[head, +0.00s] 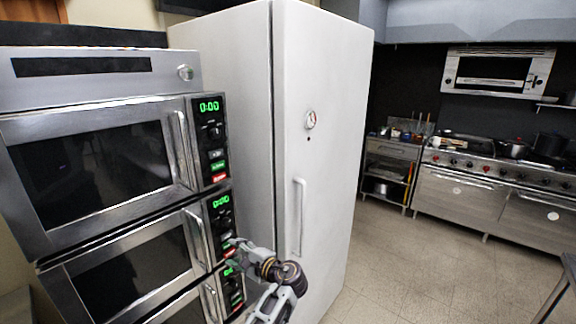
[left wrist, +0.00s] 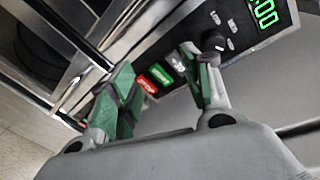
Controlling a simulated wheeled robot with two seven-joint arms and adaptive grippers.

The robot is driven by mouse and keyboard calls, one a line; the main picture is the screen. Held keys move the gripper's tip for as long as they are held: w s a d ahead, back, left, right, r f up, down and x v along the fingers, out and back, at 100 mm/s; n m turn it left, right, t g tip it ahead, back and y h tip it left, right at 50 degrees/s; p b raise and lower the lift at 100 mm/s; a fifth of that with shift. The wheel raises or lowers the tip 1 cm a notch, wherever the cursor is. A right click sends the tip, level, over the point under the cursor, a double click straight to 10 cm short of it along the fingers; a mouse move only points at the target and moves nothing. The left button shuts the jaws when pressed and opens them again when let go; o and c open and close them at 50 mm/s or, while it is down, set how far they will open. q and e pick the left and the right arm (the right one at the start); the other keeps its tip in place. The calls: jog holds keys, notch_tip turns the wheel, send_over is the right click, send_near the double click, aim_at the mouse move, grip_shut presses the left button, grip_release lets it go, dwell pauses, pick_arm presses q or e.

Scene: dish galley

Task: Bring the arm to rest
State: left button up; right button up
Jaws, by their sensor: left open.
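My left arm shows low in the middle of the head view, in front of the white cabinet. My left gripper (head: 236,246) is at its end, by the control panels on the right side of the stacked ovens. In the left wrist view the left gripper (left wrist: 163,82) is open, with its two green-padded fingers apart. Nothing shows between the fingers except the control panel (left wrist: 232,32) beyond, with red and green buttons and a black knob. I cannot tell whether a fingertip touches the panel. My right gripper is not in view.
Stacked steel ovens (head: 95,165) with bar handles fill the left. A tall white cabinet (head: 325,120) with a vertical handle stands close behind my left arm. A stove (head: 485,195) and a shelf unit (head: 390,170) stand at the back right. The tiled floor (head: 400,265) between is clear.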

pick_arm(q)
jog(key=s+a+f+n+g+h, duration=0.2)
jog(key=s+a+f+n+h, duration=0.1)
jog(key=s+f, duration=0.5)
jog(key=s+a+f+n+g+h, duration=0.2)
jog(key=s+a+f+n+h, duration=0.1)
jog(key=s+f, duration=0.45)
jog(key=s+d+r+n+g+h, duration=0.15)
jog(key=s+n+h, duration=0.4)
jog(key=s, duration=1.35)
notch_tip(320, 180, down, 34)
jog(key=s+m+g+h, duration=0.1)
jog(key=s+g, duration=0.1)
jog(key=s+a+f+b, duration=0.1)
jog(key=s+a+f, duration=0.1)
jog(key=s+f, duration=0.8)
jog(key=s+a+f+g, duration=0.1)
jog(key=s+a+f, duration=0.1)
jog(key=s+f, duration=0.9)
jog(key=shift+s+a+b, duration=0.15)
jog(key=shift+s+b, duration=0.2)
jog(key=shift+s, duration=0.35)
